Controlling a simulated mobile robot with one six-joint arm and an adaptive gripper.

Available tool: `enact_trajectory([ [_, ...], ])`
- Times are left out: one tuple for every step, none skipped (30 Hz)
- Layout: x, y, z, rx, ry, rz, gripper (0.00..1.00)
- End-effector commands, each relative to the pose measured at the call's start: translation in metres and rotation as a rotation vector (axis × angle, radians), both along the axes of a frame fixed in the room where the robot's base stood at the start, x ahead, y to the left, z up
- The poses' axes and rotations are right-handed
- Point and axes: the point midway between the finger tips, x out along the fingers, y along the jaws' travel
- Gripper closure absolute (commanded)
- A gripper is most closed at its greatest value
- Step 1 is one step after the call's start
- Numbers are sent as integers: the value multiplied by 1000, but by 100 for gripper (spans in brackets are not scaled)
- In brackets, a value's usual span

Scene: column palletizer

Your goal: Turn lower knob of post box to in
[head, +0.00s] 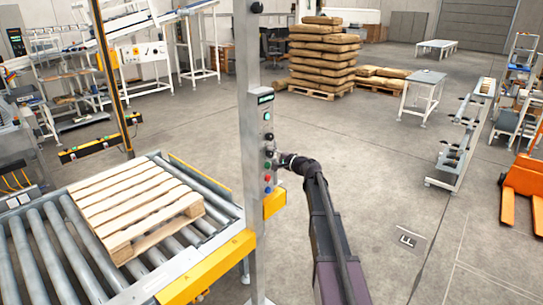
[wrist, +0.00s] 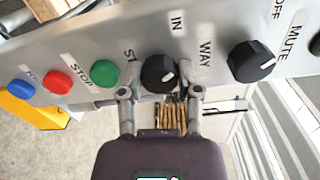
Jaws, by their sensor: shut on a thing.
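The post box (head: 264,140) is a grey panel on an upright post, and it shows sideways across the wrist view (wrist: 100,35). Its lower knob (wrist: 158,73) is black and round, with a white mark toward the lower right in the wrist view. The label "IN" is printed near it, with "WAY" to its right. My gripper (wrist: 160,94) is shut on the lower knob, one finger on each side of it. In the head view my gripper (head: 281,160) is against the front of the box and partly hides the knob.
The upper knob (wrist: 250,62) is close to the right of my gripper in the wrist view. Green (wrist: 105,74), red (wrist: 58,82) and blue (wrist: 22,89) buttons line up to the left. A roller conveyor (head: 40,245) with a pallet (head: 135,205) stands left of the post.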

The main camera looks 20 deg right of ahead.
Motion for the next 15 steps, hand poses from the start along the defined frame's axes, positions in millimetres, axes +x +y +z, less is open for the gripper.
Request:
enact_trajectory([
  [0, 1, 0, -20, -12, 1, 100],
  [0, 1, 0, -29, -18, 1, 100],
  [0, 1, 0, -41, -27, 1, 100],
  [0, 1, 0, -48, -31, 1, 100],
  [0, 1, 0, -54, -36, 1, 100],
  [0, 1, 0, -62, -41, 0, 100],
  [0, 1, 0, -66, -44, 1, 100],
  [0, 1, 0, -69, -46, 1, 100],
  [0, 1, 0, -72, -47, 1, 100],
  [0, 1, 0, -74, -48, 1, 100],
  [0, 1, 0, -75, -49, 1, 100],
  [0, 1, 0, -76, -50, 1, 100],
  [0, 1, 0, -77, -50, 1, 100],
  [0, 1, 0, -77, -50, 1, 100],
  [0, 1, 0, -77, -50, 1, 100],
])
